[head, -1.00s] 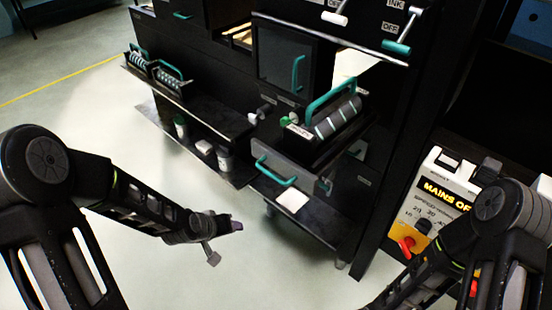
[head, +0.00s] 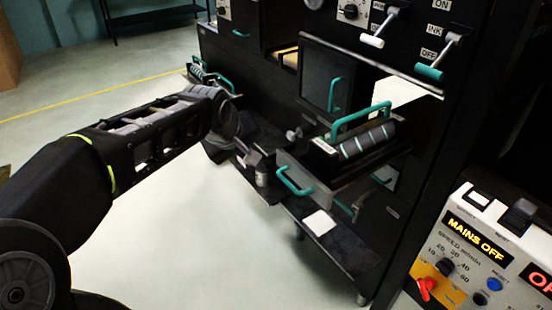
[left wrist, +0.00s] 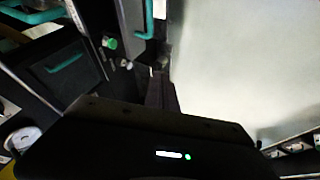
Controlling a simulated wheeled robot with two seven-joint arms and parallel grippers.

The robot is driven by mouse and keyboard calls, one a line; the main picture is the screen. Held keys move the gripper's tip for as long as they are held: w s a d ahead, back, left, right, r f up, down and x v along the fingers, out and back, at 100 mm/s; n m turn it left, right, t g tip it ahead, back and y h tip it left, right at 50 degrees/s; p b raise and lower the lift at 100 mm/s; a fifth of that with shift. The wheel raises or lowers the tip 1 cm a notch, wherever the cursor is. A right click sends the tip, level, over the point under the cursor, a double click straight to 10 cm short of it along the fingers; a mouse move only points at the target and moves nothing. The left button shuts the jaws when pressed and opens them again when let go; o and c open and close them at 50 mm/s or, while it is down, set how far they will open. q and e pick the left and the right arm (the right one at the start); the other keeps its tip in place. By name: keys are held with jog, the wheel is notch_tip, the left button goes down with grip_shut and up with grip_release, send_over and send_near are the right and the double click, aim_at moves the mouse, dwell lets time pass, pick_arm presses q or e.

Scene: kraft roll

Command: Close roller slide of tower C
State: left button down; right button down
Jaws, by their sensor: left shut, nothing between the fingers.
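The roller slide (head: 326,178) of the near tower stands pulled out from the black press front. It carries a dark roller with pale stripes (head: 365,142) under a teal carrying handle. A teal pull handle (head: 293,180) is on the slide's front. My left gripper (head: 254,156) is shut and empty, just left of the slide and apart from the pull handle. In the left wrist view, my dark left fingers (left wrist: 160,92) point towards the press, with a teal handle (left wrist: 145,20) ahead. Fine detail at the fingertips is dark. My right gripper is out of view.
A closed dark door with a teal handle (head: 334,94) is above the slide. Levers (head: 378,27) are at the top right. A lower shelf holds a white pad (head: 319,222). Open floor lies in front.

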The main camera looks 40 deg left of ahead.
pick_arm(q)
jog(key=w+a+f+p, duration=0.1)
jog(key=w+f+p, duration=0.1)
jog(key=w+f, duration=0.6)
jog(key=shift+w, duration=0.8)
jog(key=shift+w+f, duration=0.1)
